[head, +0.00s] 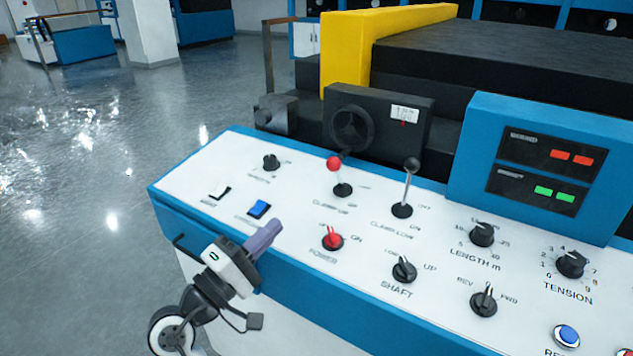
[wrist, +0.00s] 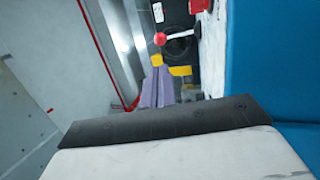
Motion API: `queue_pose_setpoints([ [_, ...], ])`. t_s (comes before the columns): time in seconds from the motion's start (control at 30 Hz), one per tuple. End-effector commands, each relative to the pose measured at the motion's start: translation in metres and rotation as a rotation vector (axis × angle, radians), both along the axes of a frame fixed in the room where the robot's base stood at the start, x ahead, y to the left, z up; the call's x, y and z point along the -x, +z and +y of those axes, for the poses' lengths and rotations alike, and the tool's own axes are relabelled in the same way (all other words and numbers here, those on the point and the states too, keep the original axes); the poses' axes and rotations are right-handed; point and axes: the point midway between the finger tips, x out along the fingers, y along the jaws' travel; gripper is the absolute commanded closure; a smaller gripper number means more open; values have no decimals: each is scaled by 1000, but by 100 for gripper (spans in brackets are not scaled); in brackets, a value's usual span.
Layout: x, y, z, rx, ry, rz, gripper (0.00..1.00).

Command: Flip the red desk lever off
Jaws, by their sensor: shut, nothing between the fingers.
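The red desk lever (head: 336,176) has a red ball on a short rod in a dark round base on the white panel. Its rod leans slightly left and toward the back, beside the "CLAMP UP" label. In the wrist view its red ball (wrist: 160,39) shows beyond my fingertips, with the pale rod running right. My gripper (head: 274,229), with purple-grey fingers, is shut and empty near the panel's front-left edge, by the blue switch. It is in front and left of the lever, apart from it. The fingers also show together in the wrist view (wrist: 157,88).
A black-knobbed lever (head: 404,190) stands right of the red one. A red power knob (head: 332,238) sits in front of the red lever. A blue rocker switch (head: 259,209) and a white one (head: 220,191) lie at left. A blue display box (head: 480,150) rises at the right.

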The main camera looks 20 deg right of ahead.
Motion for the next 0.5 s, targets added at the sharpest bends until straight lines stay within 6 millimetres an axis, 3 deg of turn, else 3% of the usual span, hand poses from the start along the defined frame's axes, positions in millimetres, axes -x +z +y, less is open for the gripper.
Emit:
queue_pose_setpoints([
  [0.27,-2,3,-2,0,4,-3,100],
  [0.5,-18,17,-32,0,1,-4,100],
])
